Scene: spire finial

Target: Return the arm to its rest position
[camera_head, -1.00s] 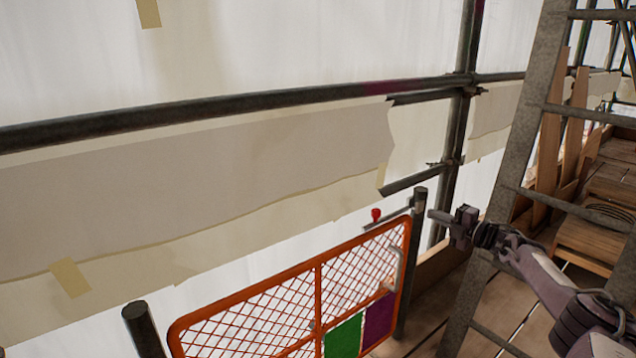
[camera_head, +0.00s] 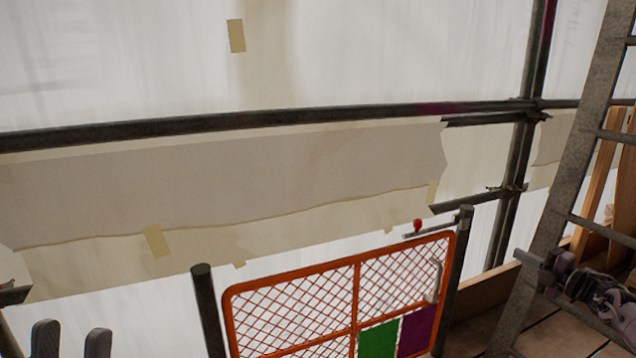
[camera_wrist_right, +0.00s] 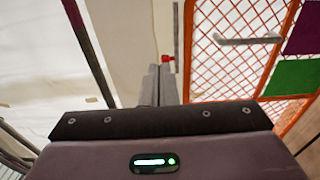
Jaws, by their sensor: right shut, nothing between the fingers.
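My right gripper (camera_head: 530,262) shows at the lower right of the head view, beside a leg of the grey ladder, its arm coming in from the right edge. In the right wrist view its two fingers (camera_wrist_right: 160,84) are together with nothing between them. They point towards the orange mesh gate, and the red knob (camera_wrist_right: 168,58) appears just past the tips. My left gripper (camera_head: 71,341) shows only as two dark fingertips at the bottom left of the head view. They stand apart with an empty gap between them. The rest of the left arm is out of frame.
The orange mesh gate (camera_head: 357,290) with green and purple panels stands between dark posts. A ladder (camera_head: 575,180) rises at the right, near my right arm. Scaffold tubes (camera_head: 270,117) cross before pale taped sheeting. Wooden planks (camera_head: 537,330) floor the right side.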

